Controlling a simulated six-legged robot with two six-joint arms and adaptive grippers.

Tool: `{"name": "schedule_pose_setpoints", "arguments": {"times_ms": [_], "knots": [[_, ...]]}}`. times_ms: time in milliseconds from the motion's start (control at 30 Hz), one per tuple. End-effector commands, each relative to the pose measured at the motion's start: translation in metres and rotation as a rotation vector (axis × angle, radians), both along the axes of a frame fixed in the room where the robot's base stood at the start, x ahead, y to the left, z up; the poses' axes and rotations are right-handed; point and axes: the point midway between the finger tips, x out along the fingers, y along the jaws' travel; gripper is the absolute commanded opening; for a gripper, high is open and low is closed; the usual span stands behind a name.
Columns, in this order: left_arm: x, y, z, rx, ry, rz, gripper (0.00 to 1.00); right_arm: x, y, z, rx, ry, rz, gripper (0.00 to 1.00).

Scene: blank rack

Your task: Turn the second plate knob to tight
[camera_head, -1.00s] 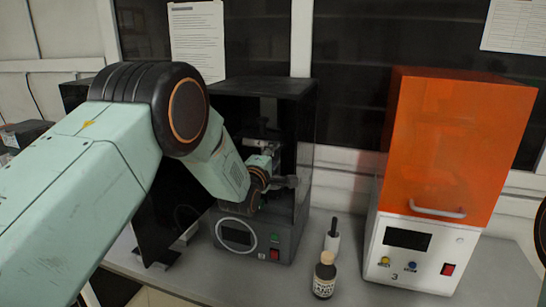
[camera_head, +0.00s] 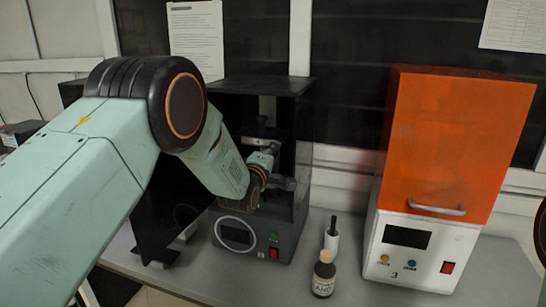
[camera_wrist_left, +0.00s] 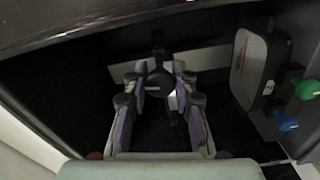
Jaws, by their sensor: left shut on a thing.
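The dark printer (camera_head: 298,210) stands open at the front in the middle of the head view. My left gripper (camera_head: 284,183) reaches inside it. In the left wrist view, the left gripper (camera_wrist_left: 160,88) has its fingers closed around a small dark round knob (camera_wrist_left: 157,84). The fingers hide much of the knob, so its turn angle cannot be read. No tight mark is readable. My right gripper is not in view.
A white printer (camera_head: 375,245) with an orange cover (camera_head: 450,140) stands to the right. A brown bottle (camera_head: 323,275) and a white bottle with a dark cap (camera_head: 332,238) stand between the printers. The bench (camera_head: 275,285) is clear in front.

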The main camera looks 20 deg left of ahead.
Motion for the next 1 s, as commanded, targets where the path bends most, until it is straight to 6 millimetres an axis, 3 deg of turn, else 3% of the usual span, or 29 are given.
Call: {"name": "schedule_pose_setpoints", "arguments": {"times_ms": [1000], "knots": [[0.001,0.001,0.002,0.953,-0.039,0.004,0.0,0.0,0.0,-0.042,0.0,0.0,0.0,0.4]]}}
